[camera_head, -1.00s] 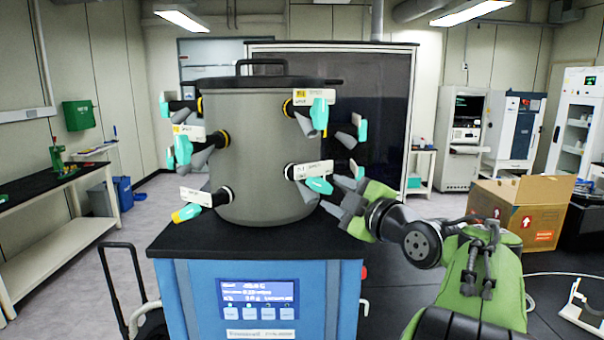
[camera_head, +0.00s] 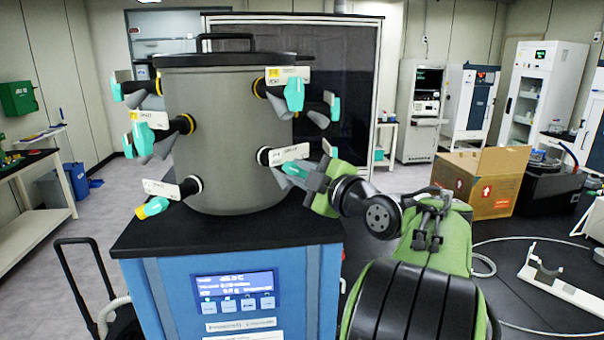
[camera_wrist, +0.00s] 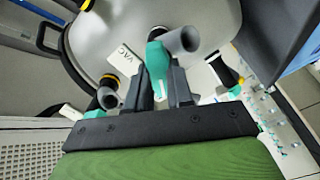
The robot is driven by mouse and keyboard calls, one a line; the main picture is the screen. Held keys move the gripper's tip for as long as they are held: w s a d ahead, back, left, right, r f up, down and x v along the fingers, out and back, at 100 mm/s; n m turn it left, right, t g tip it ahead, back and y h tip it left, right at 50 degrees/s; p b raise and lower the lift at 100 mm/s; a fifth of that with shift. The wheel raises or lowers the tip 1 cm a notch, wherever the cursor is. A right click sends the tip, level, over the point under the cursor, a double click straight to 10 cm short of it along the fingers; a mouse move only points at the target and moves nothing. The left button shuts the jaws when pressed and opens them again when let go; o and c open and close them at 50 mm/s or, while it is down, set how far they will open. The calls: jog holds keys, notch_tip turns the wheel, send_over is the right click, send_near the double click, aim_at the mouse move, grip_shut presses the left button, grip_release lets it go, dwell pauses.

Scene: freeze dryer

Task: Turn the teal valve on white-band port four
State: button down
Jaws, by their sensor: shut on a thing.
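The grey drum (camera_head: 228,135) of the freeze dryer carries several ports with teal-handled valves and white tags. At its lower right, a port with a dark collar and pale band (camera_head: 264,156) has a white tag (camera_head: 290,153) and a teal valve (camera_head: 296,170). My gripper (camera_head: 310,181) is at this valve, coming from the right. In the wrist view the teal valve (camera_wrist: 157,66) stands between the fingers of my gripper (camera_wrist: 166,85), which are shut on it. A tag reading "VAC" (camera_wrist: 124,58) is beside it. The port number is not legible.
Another teal valve (camera_head: 294,94) is above, and others are at left, including a yellow-tipped one (camera_head: 152,208). The drum stands on a blue cabinet (camera_head: 160,290) with a black top. A cardboard box (camera_head: 482,182) and a white stand (camera_head: 562,280) are at right.

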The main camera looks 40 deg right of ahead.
jog(key=shift+f+m, duration=0.1)
jog(key=shift+m, duration=0.4)
jog(key=shift+m+b, duration=0.55)
jog(key=shift+m, duration=0.05)
jog(key=m, duration=0.3)
jog(key=shift+b, duration=0.4)
jog(key=m, duration=0.6)
jog(key=shift+m, duration=0.3)
jog(key=c, duration=1)
grip_release()
jog(key=shift+s, duration=0.1)
